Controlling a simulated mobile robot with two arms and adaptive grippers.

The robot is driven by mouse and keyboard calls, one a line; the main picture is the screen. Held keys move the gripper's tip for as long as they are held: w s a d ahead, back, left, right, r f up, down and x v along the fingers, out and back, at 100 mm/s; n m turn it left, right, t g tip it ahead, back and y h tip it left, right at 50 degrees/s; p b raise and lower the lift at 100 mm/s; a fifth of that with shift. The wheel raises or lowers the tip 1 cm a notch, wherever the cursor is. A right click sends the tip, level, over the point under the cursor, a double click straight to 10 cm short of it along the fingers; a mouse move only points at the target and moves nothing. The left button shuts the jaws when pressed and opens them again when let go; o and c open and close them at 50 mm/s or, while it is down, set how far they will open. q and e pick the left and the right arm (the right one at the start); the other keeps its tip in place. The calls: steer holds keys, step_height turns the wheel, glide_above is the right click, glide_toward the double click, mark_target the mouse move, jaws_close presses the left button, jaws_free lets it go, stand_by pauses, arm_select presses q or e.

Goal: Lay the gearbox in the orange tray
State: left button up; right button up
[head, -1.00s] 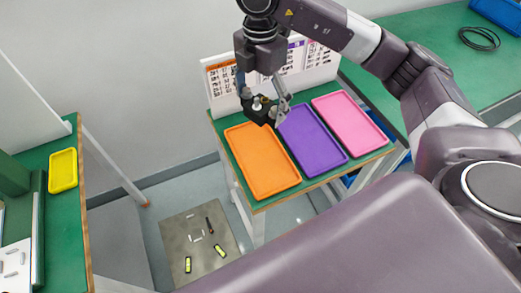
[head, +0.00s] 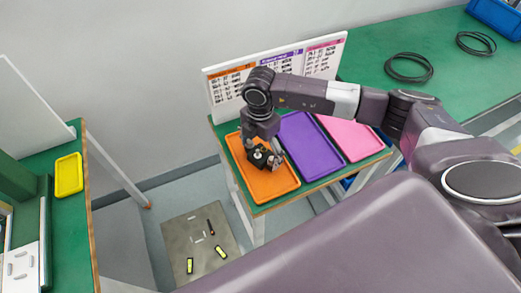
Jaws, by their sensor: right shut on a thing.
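The orange tray (head: 272,188) lies on the green-topped table, at the left of a row of three trays. My right gripper (head: 266,160) points down over the back half of the orange tray. It is shut on the gearbox (head: 259,155), a small dark block with a light round part. The gearbox is low over the tray floor; I cannot tell whether it touches. My left gripper is not in view.
The purple tray (head: 311,148) and the pink tray (head: 352,136) stand right of the orange one. A white label board (head: 225,92) stands behind them. A yellow tray (head: 68,175) is on the left table. Cable coils (head: 409,68) lie on the right bench.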

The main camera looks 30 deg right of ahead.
mark_target(260, 153)
steer(key=shift+f, duration=0.1)
steer(key=shift+f, duration=0.1)
steer(key=o, duration=1.5)
steer(key=shift+c, duration=0.2)
steer(key=shift+r, duration=0.5)
step_height(260, 153, up, 11)
steer(key=b, duration=0.2)
steer(key=shift+b, duration=0.4)
